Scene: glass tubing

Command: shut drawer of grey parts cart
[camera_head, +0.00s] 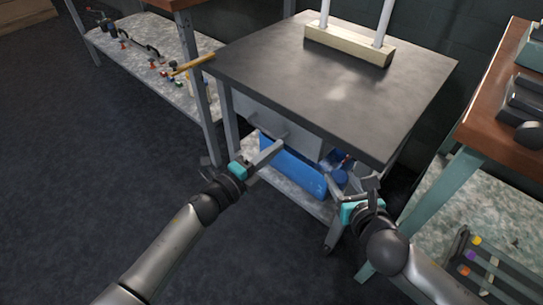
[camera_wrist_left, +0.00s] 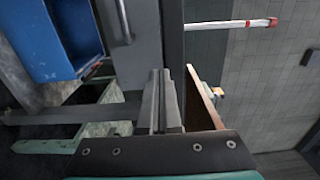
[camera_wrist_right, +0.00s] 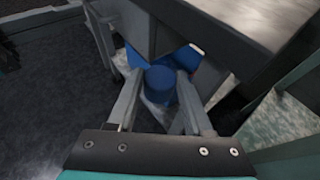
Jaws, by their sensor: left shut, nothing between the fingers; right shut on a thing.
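The grey parts cart (camera_head: 330,85) has a dark flat top. Its grey drawer front (camera_head: 297,133) shows under the top's near edge, with a bar handle also visible in the left wrist view (camera_wrist_left: 122,20). How far the drawer stands out is hard to tell. My left gripper (camera_head: 278,147) is shut and empty, its fingertips close to the drawer front; contact is unclear. In the left wrist view its fingers (camera_wrist_left: 160,85) are together. My right gripper (camera_head: 340,185) is shut on a blue cylinder (camera_wrist_right: 161,85) near the cart's right side, below the top.
A blue bin (camera_head: 295,170) sits on the cart's lower shelf. A wooden block with white tubes (camera_head: 350,43) stands on top. A bench with a brown top (camera_head: 500,125) is at the right, with a rack below. Another bench's shelf (camera_head: 150,60) is at the left. Floor at the left is clear.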

